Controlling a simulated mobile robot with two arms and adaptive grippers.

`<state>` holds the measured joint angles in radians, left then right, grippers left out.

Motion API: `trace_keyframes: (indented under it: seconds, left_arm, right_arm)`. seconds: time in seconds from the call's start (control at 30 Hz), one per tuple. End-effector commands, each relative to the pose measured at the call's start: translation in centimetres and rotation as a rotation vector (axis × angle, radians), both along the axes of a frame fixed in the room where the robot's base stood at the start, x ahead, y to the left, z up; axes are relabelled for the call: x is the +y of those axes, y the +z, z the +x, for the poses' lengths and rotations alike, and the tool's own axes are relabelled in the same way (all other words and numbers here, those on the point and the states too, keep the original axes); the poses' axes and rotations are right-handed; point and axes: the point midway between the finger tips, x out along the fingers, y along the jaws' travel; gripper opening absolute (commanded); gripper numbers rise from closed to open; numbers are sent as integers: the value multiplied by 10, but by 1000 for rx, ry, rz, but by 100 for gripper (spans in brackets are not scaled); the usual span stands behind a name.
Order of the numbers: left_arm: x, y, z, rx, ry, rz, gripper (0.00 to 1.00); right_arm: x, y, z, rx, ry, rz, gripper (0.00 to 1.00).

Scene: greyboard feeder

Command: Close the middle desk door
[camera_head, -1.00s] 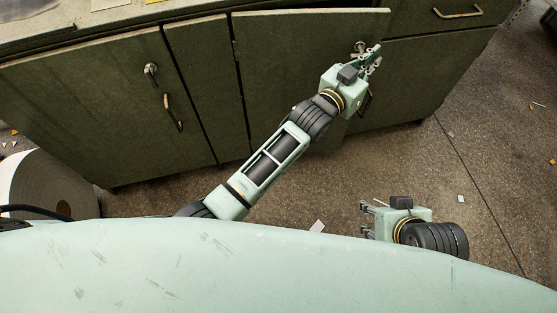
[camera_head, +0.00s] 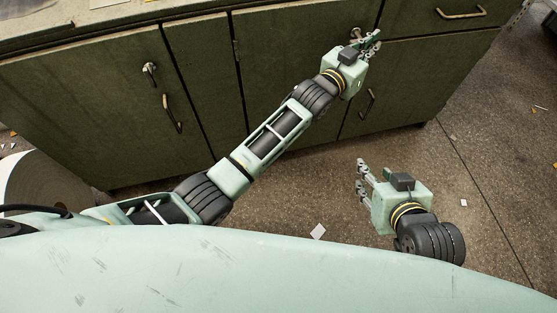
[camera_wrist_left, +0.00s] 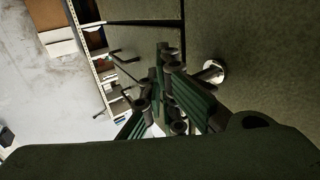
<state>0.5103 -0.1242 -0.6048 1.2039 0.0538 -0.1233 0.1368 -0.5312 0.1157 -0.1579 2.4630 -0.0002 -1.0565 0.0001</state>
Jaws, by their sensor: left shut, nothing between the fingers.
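The middle desk door (camera_head: 285,60) is a dark green panel in the desk front, and in the head view it looks flush, or nearly so, with the panels around it. A round silver lock (camera_head: 355,33) sits near its upper right corner, and a lock also shows in the left wrist view (camera_wrist_left: 213,71). My left gripper (camera_head: 372,42) is shut and empty, close to the door's upper right edge beside the lock; whether it touches the panel I cannot tell. My right gripper (camera_head: 361,178) is open and empty, low over the floor in front of the desk.
The left desk door (camera_head: 90,100) is shut, with a bar handle (camera_head: 172,113). A drawer handle (camera_head: 459,13) is at the upper right, and another handle (camera_head: 368,103) is below my left gripper. A large roll (camera_head: 45,190) stands at the left.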

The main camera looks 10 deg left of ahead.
Motion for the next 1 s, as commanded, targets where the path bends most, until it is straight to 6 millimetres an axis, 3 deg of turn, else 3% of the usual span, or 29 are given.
trace_keyframes:
  seconds: [0.33, 0.8, 1.0]
  left_arm:
    - [9, -1, -13, 0, 1, 0, 0]
    - [53, -1, -78, 0, 0, 1, 0]
    - [65, -1, -95, 0, 1, 0, 0]
  right_arm:
    - [0, 0, -1, 2, 0, 0, 40]
    - [0, 0, -1, 2, 0, 0, 40]
    - [0, 0, 0, 2, 0, 0, 40]
